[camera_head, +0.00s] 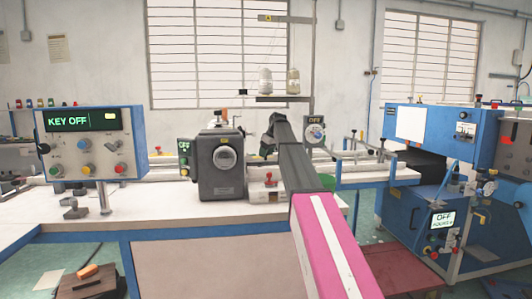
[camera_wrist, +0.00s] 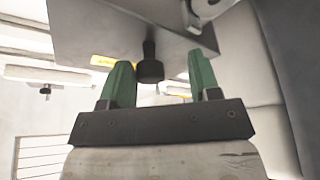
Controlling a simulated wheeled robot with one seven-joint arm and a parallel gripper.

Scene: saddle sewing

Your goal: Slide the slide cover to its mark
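My gripper (camera_wrist: 160,72) has two green fingers spread wide apart in the wrist view. A black knob (camera_wrist: 150,70) on a short stem shows between them, nearer the left finger, with a visible space on both sides. The stem joins a grey metal part (camera_wrist: 120,25) with a yellow label at its edge. This part may be the slide cover, but I cannot be sure. No mark for it can be made out.
A blue control box (camera_head: 95,145) reading KEY OFF stands on the left of the white bench (camera_head: 150,212). A small OFF dial (camera_head: 315,130) stands behind my arm. Thread cones (camera_head: 293,81) sit on a stand above. A blue machine (camera_head: 440,135) stands at the right.

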